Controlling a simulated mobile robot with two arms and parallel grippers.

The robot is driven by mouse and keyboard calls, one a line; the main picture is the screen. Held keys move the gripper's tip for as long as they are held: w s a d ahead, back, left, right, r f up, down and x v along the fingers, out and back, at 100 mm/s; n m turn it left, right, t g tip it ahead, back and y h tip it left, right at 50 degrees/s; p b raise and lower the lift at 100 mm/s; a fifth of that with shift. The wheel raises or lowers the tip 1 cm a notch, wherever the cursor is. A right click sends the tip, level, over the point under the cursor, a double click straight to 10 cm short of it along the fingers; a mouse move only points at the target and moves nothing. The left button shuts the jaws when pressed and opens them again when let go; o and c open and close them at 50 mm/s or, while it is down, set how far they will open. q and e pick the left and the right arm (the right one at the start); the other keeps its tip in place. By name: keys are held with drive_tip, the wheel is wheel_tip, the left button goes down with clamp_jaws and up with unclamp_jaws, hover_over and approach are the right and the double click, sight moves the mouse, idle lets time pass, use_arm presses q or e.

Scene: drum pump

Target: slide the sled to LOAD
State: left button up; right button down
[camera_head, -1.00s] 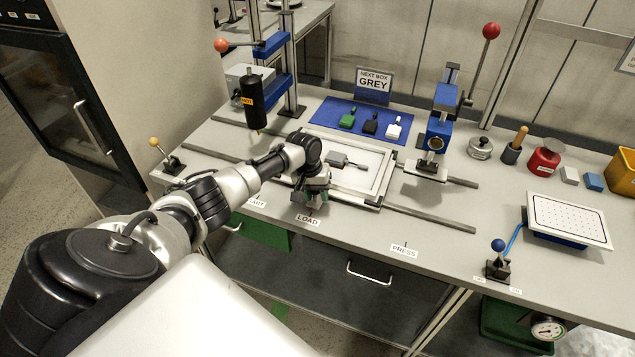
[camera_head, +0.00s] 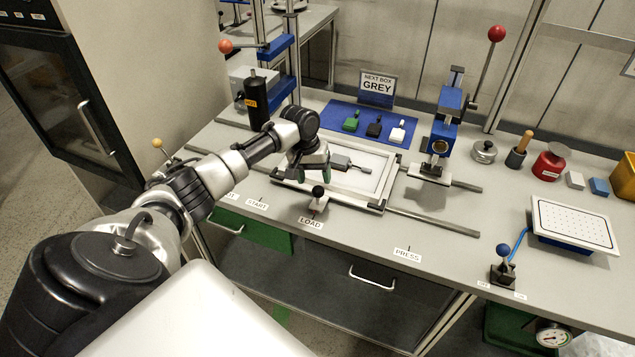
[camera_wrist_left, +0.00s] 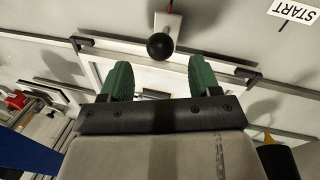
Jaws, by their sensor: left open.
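The sled (camera_head: 383,190) is a pale framed tray on two rails, with a grey box piece (camera_head: 345,163) lying on it. Its front bracket carries a black ball knob (camera_head: 318,191), just behind the LOAD label (camera_head: 310,223). My left gripper (camera_head: 313,174) is open and empty, over the sled's front left part, behind the knob. In the left wrist view, the knob (camera_wrist_left: 160,46) shows beyond and between the two green fingertips (camera_wrist_left: 160,76), apart from both. My right gripper is not in view.
The START label (camera_head: 257,204) lies left of LOAD and the PRESS label (camera_head: 407,255) right. A blue press (camera_head: 445,125) stands over the rails at right. A black HOT cylinder (camera_head: 256,98) stands behind my left arm. The bench front by the labels is clear.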

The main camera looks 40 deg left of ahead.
use_arm(q)
drive_tip(key=shift+s+a+r, duration=0.1)
drive_tip(key=shift+a+r, duration=0.05)
drive_tip(key=shift+r, duration=0.6)
drive_tip(key=shift+a+r, duration=0.1)
drive_tip(key=shift+r, duration=0.6)
